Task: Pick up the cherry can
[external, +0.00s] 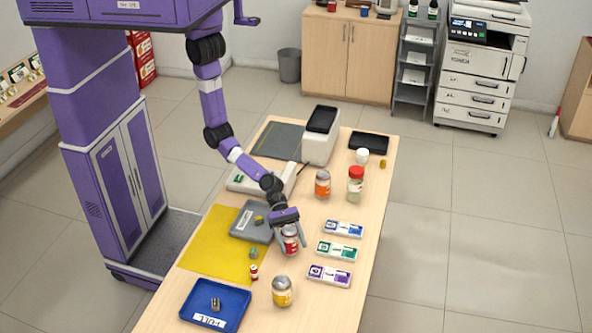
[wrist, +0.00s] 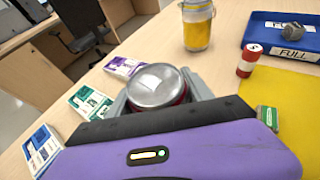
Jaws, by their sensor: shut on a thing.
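The cherry can (external: 290,243) is a red and white can with a silver lid, and it shows between my fingers in the external view. In the wrist view its round metal lid (wrist: 157,86) faces the camera, with a strip of red side below it. My gripper (external: 289,238) is shut on the can, one finger on each side. It also shows in the wrist view (wrist: 160,95). The can looks upright, on or close to the counter; I cannot tell whether it touches the wood. Its lower side is partly hidden by the fingers.
A yellow-filled jar (external: 282,291) and a small red-white cylinder (external: 254,272) stand nearby. A blue tray (external: 240,318), grey tray (external: 240,231) and yellow mat (external: 205,262) lie left. Several flat boxes (external: 336,251) line the right. An orange jar (external: 322,184) and red-lidded jar (external: 355,184) stand behind.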

